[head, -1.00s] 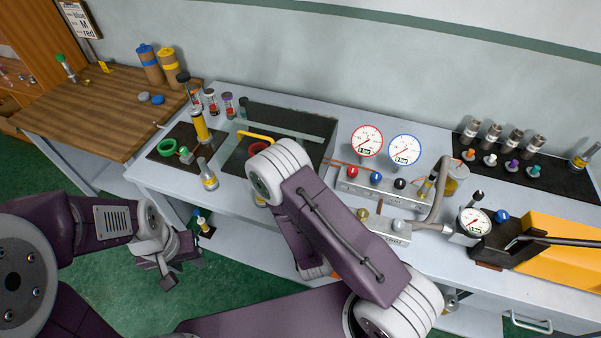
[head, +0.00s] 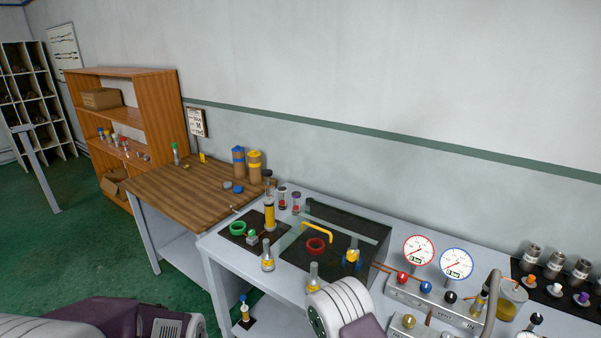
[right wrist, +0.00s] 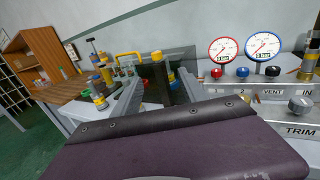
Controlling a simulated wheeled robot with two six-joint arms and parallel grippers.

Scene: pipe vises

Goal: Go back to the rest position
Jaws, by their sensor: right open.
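My right gripper (right wrist: 160,84) shows in the right wrist view. Its two grey fingers are apart with nothing held between them, pointing toward the dark panel on the bench. In the head view only a white and purple link of my right arm shows at the bottom middle, and its gripper is out of frame. My left arm shows only as a purple and white link at the bottom left. The left gripper is not visible in either current view.
The grey bench (head: 215,245) carries a dark panel with a yellow handle (head: 318,229), a red ring (head: 316,246), a green ring (head: 237,228) and two gauges (head: 419,250). A wooden table (head: 185,190) and shelf (head: 160,110) stand left. Green floor is open at left.

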